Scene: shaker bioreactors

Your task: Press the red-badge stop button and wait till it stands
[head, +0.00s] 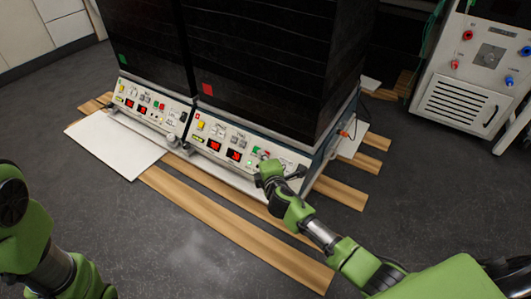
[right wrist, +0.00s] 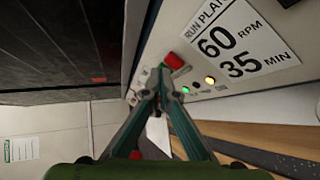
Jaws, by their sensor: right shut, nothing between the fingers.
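The shaker with the red badge (head: 208,89) is the right one of two dark cabinets. Its pale front panel (head: 205,128) carries lit red displays (head: 234,155) and small buttons. My right gripper (head: 265,166) is at the right part of this panel, partly covering it. In the right wrist view its shut, empty fingers (right wrist: 161,72) meet right beside a red button (right wrist: 174,61); I cannot tell whether they touch it. A green light (right wrist: 186,89) and a yellow light (right wrist: 210,80) are lit near it. Of my left side only arm links show.
A label (right wrist: 240,40) reads run plan, 60 rpm, 35 min. The green-badge (head: 122,60) shaker stands close on the left. Wooden planks (head: 235,228) and a white board (head: 115,143) lie on the floor in front. A white machine (head: 465,100) stands at the right.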

